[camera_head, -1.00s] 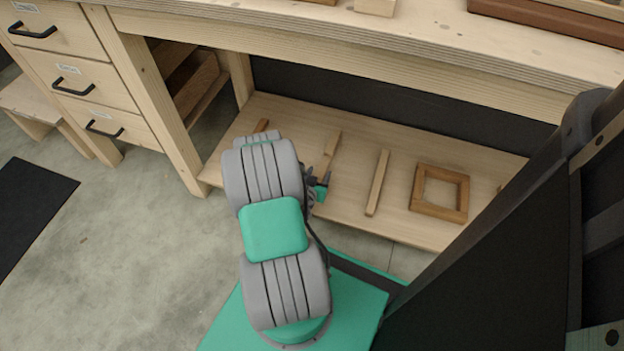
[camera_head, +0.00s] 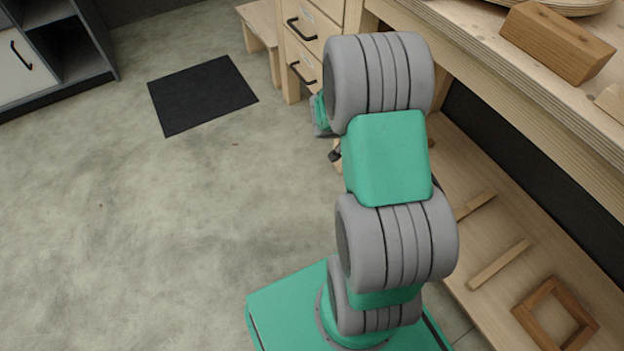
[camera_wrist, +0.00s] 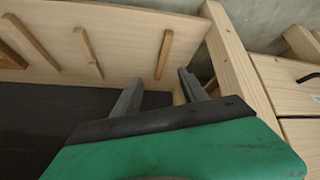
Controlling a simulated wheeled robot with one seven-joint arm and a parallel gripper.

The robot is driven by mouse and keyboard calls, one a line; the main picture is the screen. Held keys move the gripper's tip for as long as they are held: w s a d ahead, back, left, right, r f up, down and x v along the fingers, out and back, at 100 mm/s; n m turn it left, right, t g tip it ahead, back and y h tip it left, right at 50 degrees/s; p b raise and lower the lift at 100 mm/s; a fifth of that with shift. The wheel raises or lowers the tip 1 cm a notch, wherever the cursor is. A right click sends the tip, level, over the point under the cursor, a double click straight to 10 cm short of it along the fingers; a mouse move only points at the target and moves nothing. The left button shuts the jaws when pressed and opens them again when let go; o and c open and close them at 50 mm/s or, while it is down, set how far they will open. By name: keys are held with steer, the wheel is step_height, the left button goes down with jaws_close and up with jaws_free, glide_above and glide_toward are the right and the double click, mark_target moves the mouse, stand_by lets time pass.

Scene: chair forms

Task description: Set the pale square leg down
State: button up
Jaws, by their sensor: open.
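Several wooden sticks lie apart on the low shelf. The palest in the head view is a long square stick (camera_head: 500,262), likely the pale square leg. A shorter, browner stick (camera_head: 476,205) lies to its upper left, partly hidden by my arm. In the wrist view, three sticks show on the shelf: one (camera_wrist: 165,52) near the post, one (camera_wrist: 88,51) in the middle and one (camera_wrist: 32,42) further left. I cannot tell for sure which is the leg there. My gripper (camera_wrist: 162,92) is open, with nothing between its fingers. My arm mostly hides it in the head view.
A square wooden frame (camera_head: 553,313) lies on the low shelf (camera_head: 510,215). The workbench top (camera_head: 480,40) overhangs it and carries a brown block (camera_head: 556,40). A bench post (camera_wrist: 235,75) stands right of my fingers. A black mat (camera_head: 202,95) lies on open floor.

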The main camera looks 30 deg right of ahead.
steer(key=s+a+r+n+t+y, duration=0.1)
steer(key=a+r+n+y, duration=0.15)
steer(key=a+r, duration=0.45)
steer(key=s+a+r+n+y, duration=0.15)
steer(key=a+r+n, duration=0.25)
steer(key=a, duration=0.7)
steer(key=s+a+r+n+y, duration=0.2)
steer(key=s+a+r+n, duration=0.2)
steer(key=s+a+n, duration=0.2)
steer(key=s+a, duration=0.2)
steer(key=a, duration=0.2)
steer(key=shift+a+r+g+y, duration=0.15)
steer(key=shift+a+g+y, duration=0.15)
steer(key=shift+y, duration=0.1)
